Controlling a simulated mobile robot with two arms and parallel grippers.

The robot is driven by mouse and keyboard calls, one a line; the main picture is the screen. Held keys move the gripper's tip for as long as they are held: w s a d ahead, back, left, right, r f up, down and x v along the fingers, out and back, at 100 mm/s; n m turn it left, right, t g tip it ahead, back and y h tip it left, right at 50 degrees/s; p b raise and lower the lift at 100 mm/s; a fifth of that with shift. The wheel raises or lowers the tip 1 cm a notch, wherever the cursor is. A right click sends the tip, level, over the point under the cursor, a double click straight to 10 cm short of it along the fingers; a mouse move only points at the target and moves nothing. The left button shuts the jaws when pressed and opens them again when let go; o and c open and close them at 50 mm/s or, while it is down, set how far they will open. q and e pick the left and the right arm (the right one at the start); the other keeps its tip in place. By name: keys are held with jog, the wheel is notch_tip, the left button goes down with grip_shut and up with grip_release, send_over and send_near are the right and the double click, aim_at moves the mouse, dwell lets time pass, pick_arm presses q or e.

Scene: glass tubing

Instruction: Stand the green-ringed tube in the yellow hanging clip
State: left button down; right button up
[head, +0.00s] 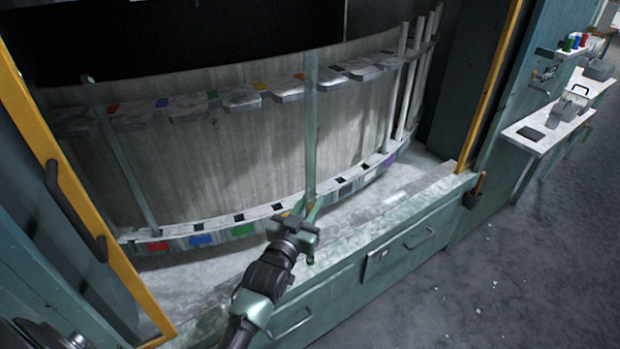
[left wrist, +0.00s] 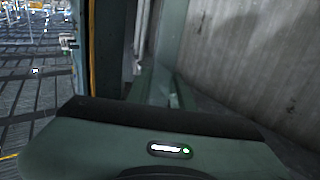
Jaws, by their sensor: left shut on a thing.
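My left gripper (head: 311,210) is shut on a pale green upright tube (head: 311,130), low on its length, in front of the curved rack. I cannot make out a green ring on the tube. The tube's top reaches slightly above the upper row of clips. A yellow tag (head: 260,86), marking the yellow hanging clip, is on that row, left of the tube. The tube looks apart from this tag; whether it touches the rack is unclear. My right gripper is not in view.
The lower rail has red (head: 157,246), blue (head: 202,239) and green (head: 243,230) squares. Another tube (head: 122,150) leans at the left; several pale tubes (head: 401,85) stand at the right. Yellow frame posts (head: 490,85) flank the opening. The ledge (head: 395,205) is mostly bare.

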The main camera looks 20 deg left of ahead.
pick_arm(q)
jog(key=shift+w+a+r, duration=0.1)
jog(key=shift+w+r, duration=0.1)
jog(key=shift+r, duration=0.25)
jog(key=shift+f, duration=0.1)
